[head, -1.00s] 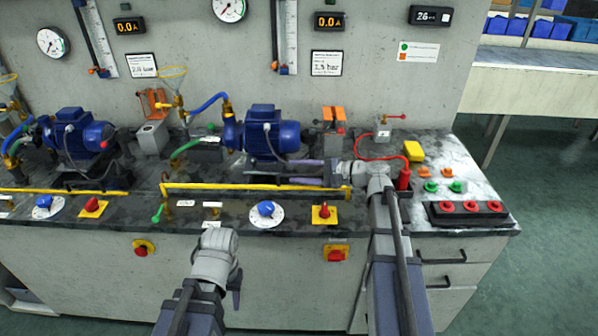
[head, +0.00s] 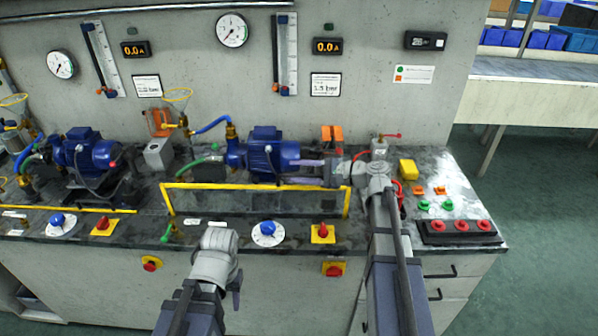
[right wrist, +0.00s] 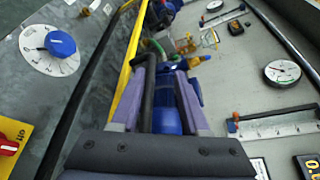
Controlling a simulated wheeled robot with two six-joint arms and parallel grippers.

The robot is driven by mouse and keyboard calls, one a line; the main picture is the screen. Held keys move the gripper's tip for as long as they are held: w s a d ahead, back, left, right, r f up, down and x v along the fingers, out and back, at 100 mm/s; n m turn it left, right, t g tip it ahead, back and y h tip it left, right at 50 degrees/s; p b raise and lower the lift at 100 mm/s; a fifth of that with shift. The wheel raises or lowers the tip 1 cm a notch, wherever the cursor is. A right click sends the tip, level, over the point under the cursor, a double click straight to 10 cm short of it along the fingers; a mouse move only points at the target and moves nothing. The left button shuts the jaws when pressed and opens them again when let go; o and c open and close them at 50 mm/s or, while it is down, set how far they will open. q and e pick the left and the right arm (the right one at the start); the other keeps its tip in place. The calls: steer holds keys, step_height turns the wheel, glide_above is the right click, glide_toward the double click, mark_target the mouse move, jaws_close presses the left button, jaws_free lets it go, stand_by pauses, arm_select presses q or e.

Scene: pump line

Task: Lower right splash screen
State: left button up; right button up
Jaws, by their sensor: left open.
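The right splash screen is a clear panel in a yellow frame (head: 255,186), standing up at the bench front before the right blue pump (head: 265,155). My right gripper (head: 294,170) reaches left behind and above its top rail, near the pump. In the right wrist view its two purple fingers (right wrist: 160,85) are apart, with the yellow rail (right wrist: 122,85) just left of them, outside the gap. A dark bar and the blue pump show between the fingers; contact cannot be told. My left gripper (head: 236,285) hangs low before the bench, open, mostly hidden by its wrist.
A left screen's yellow rail (head: 65,209) lies low by the left pump (head: 88,152). A blue dial (head: 267,230) and red knob (head: 323,231) sit in front of the right screen. A red-button box (head: 459,227) stands at the bench's right end. Floor at right is clear.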

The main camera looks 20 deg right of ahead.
arm_select(q)
steer(key=shift+r+p, duration=0.95)
arm_select(e)
steer(key=v, duration=0.9)
steer(key=shift+w+a+f+b, duration=0.25)
steer(key=shift+a+f+b, duration=0.05)
steer(key=shift+f+b, duration=0.15)
steer(key=shift+w+a+f+b, duration=0.25)
steer(key=shift+f+b, duration=0.15)
steer(key=shift+f, duration=0.05)
steer(key=shift+w+a, duration=0.1)
steer(key=shift+a, duration=0.2)
steer(key=b+x, duration=0.1)
steer(key=x, duration=0.6)
steer(key=shift+b, duration=0.3)
arm_select(q)
steer(key=f, duration=0.3)
steer(key=shift+w+d+f, duration=0.15)
steer(key=shift+w, duration=0.1)
arm_select(e)
steer(key=shift+c, duration=0.4)
